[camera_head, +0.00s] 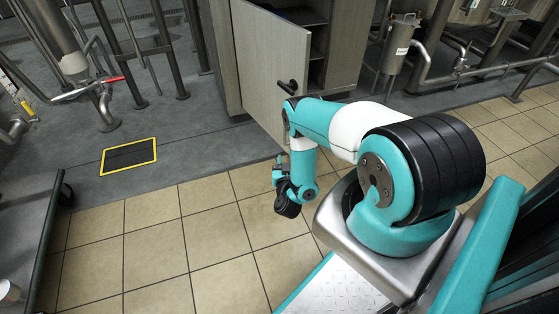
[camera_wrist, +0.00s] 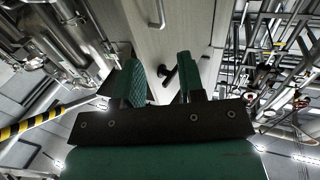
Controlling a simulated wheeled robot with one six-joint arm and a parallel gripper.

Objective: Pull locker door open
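The locker (camera_head: 347,45) stands at the top centre of the head view. Its grey door (camera_head: 265,60) stands ajar, and dark shelves show behind it. A black handle (camera_head: 287,87) sits near the door's right edge. In the wrist view the door (camera_wrist: 155,45) fills the upper middle, with the black handle (camera_wrist: 168,72) on it. My gripper (camera_wrist: 158,63) is open, its two green fingers apart. The handle appears between the fingers, beyond them; I see no grip on it. In the head view my gripper (camera_head: 279,170) is low in front of the door, its fingers hard to make out.
A yellow-edged black floor panel (camera_head: 129,156) lies left of the door. Metal pipes and posts (camera_head: 112,45) stand at the upper left. A steel vessel (camera_head: 397,45) is right of the locker. A dark table (camera_head: 30,215) is at the lower left. Tiled floor in front is clear.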

